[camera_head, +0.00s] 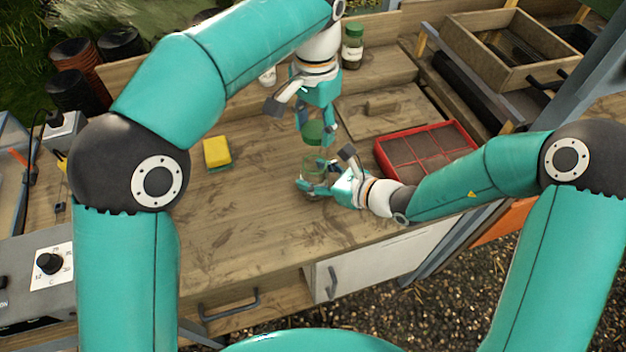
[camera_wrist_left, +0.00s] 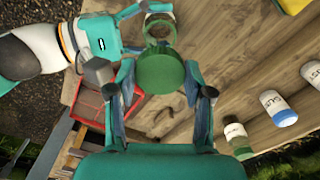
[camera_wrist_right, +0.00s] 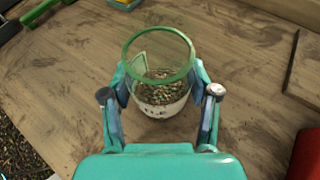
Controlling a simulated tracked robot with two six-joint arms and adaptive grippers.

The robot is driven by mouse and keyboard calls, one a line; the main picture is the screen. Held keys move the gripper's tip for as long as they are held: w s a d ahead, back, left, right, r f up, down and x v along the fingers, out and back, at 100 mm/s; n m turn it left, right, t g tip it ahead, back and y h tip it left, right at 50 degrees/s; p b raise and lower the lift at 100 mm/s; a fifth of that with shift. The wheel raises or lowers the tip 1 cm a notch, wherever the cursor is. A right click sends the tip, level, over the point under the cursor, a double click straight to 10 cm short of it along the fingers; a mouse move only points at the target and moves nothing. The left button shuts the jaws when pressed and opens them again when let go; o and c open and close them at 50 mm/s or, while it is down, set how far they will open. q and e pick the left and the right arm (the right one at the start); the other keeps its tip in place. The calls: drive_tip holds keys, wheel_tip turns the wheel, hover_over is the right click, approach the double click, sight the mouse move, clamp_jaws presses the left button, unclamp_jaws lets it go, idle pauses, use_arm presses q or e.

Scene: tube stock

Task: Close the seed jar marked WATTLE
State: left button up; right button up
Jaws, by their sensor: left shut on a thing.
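A clear glass jar (camera_head: 313,166) with a green rim stands on the wooden bench, open at the top. In the right wrist view the jar (camera_wrist_right: 160,92) holds brown seeds; its label is too small to read. My right gripper (camera_head: 313,186) has its fingers on both sides of the jar, low on its body. My left gripper (camera_head: 315,126) points down and is shut on a green lid (camera_wrist_left: 160,72). The lid is above the jar and apart from it; in the left wrist view the jar's open mouth (camera_wrist_left: 160,28) shows just beyond the lid.
A red divided tray (camera_head: 383,157) lies right of the jar, near a wooden board (camera_head: 385,105). A lidded jar (camera_head: 352,47) and a white-labelled container (camera_head: 267,77) stand behind. A yellow sponge (camera_head: 216,151) lies left. The bench front is clear.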

sight(314, 159)
clamp_jaws()
use_arm(q)
drive_tip(key=shift+f, duration=2.45)
drive_tip(key=shift+s+f, duration=0.1)
drive_tip(key=shift+f, duration=0.8)
drive_tip(key=shift+f, duration=0.55)
